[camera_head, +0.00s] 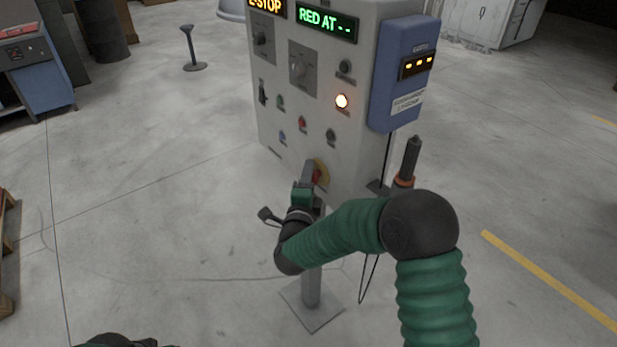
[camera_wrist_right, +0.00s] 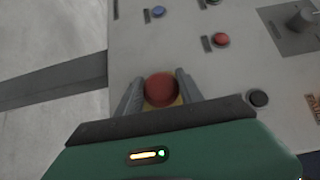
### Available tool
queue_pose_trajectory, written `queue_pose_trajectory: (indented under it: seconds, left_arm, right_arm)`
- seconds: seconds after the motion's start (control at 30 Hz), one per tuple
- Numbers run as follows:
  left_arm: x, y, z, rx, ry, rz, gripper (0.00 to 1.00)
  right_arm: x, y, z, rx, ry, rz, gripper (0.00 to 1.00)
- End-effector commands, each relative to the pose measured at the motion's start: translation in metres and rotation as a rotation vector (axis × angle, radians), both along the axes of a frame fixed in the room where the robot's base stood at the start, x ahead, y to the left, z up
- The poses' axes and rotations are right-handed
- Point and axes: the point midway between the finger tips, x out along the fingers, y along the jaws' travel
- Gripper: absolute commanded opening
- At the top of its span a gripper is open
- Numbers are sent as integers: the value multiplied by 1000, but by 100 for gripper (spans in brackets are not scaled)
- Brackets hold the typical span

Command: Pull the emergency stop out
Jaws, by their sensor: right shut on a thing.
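The emergency stop is a red mushroom button (camera_head: 317,176) on a yellow plate, low on the front of the grey control panel (camera_head: 350,150). My right gripper (camera_head: 309,174) is at the button in the head view and hides part of it. In the right wrist view the red button (camera_wrist_right: 160,89) sits between the two grey fingers (camera_wrist_right: 158,92), one on each side, and the gripper is shut on it. A display at the panel's top (camera_head: 268,8) reads E-STOP. My left gripper does not show clearly; only a dark part of my left arm is at the bottom left edge.
The panel carries several small buttons, knobs and a lit white lamp (camera_head: 342,101). A blue box (camera_head: 402,75) is on its right side, with a dark handle (camera_head: 411,158) and a hanging cable below.

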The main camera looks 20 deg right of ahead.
Motion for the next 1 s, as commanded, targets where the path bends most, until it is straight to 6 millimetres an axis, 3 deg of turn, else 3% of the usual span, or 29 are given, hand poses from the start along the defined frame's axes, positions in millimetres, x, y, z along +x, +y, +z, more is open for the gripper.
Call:
queue_pose_trajectory:
  seconds: [0.1, 0.33, 0.37, 0.5, 0.83, 1.0]
  left_arm:
    - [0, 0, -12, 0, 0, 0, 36]
    - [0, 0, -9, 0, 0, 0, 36]
    - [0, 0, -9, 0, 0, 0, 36]
    - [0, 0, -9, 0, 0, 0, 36]
    - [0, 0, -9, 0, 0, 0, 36]
    - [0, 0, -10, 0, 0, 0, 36]
  right_arm:
    - [-5, 7, -6, -1, 5, -5, 0]
    - [-6, 9, -5, 0, 10, -5, 0]
    - [-6, 9, -5, 0, 10, -4, 48]
    - [-5, 10, -4, 0, 8, -3, 66]
    - [-7, 12, -2, 0, 4, 0, 66]
    - [-31, 25, -2, -1, 4, 4, 66]
